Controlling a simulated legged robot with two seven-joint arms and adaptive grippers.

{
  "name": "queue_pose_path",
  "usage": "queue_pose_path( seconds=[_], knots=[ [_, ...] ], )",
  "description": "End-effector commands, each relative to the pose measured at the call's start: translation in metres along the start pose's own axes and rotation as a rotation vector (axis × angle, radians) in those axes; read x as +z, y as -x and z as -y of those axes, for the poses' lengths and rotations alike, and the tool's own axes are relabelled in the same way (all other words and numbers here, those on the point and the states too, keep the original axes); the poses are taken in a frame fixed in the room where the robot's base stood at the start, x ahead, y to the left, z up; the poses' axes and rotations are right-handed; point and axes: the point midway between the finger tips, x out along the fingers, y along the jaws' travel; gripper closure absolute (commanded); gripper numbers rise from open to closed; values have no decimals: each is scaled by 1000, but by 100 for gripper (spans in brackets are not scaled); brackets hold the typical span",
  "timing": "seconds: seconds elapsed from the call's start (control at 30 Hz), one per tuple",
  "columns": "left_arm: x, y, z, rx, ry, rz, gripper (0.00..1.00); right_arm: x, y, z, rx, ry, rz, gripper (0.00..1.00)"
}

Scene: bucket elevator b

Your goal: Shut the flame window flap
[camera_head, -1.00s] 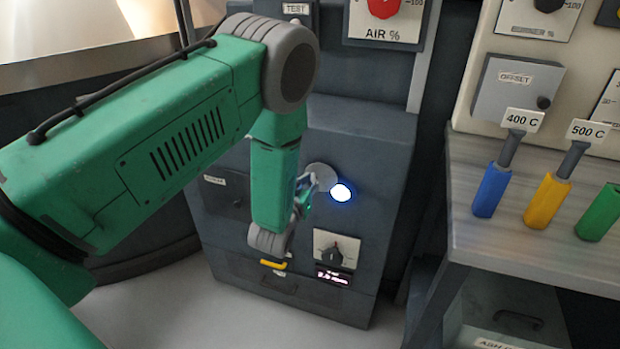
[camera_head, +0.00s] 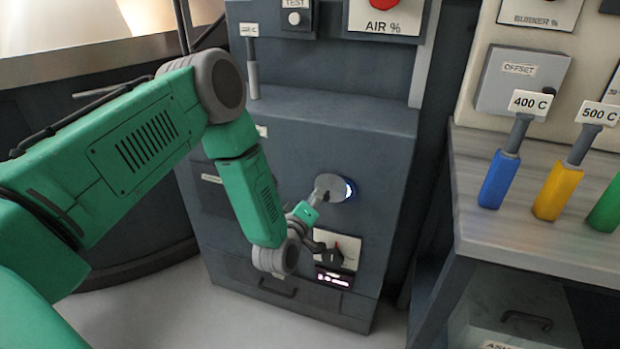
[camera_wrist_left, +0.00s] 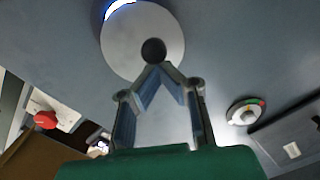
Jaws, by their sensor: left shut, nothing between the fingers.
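The flame window flap is a round grey disc (camera_head: 329,184) with a small dark knob, on the sloped front of the dark cabinet. It covers most of the glowing flame window (camera_head: 350,189), and a thin bright crescent shows at its right edge. In the left wrist view the flap (camera_wrist_left: 125,42) fills the top centre, with the crescent at its upper left. My left gripper (camera_head: 317,203) is shut and empty at the flap. Its closed fingertips (camera_wrist_left: 156,66) are at the edge of the dark knob (camera_wrist_left: 153,50); I cannot tell whether they touch. My right gripper is not in view.
A dial with a lit display (camera_head: 333,279) sits just below the flap, close to my left wrist. A drawer handle (camera_head: 277,289) is lower. A bench (camera_head: 530,255) with blue, yellow and green handles stands right. The floor (camera_head: 200,310) in front is clear.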

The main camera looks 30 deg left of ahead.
Motion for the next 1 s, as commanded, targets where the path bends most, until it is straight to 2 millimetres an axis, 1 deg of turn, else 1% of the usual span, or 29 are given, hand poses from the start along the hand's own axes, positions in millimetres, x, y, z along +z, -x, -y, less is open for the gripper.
queue_pose_path(
  seconds=[0.03,0.2,0.5,0.7,1.0],
  knots=[
    [4,0,4,1,45,-2,100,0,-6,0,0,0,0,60],
    [14,-1,4,12,187,-2,100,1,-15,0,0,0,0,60],
    [27,-2,3,26,367,0,100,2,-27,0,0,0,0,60],
    [30,-2,1,31,428,0,100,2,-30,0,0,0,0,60],
    [32,-2,0,33,451,1,100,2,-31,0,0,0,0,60]
  ],
)
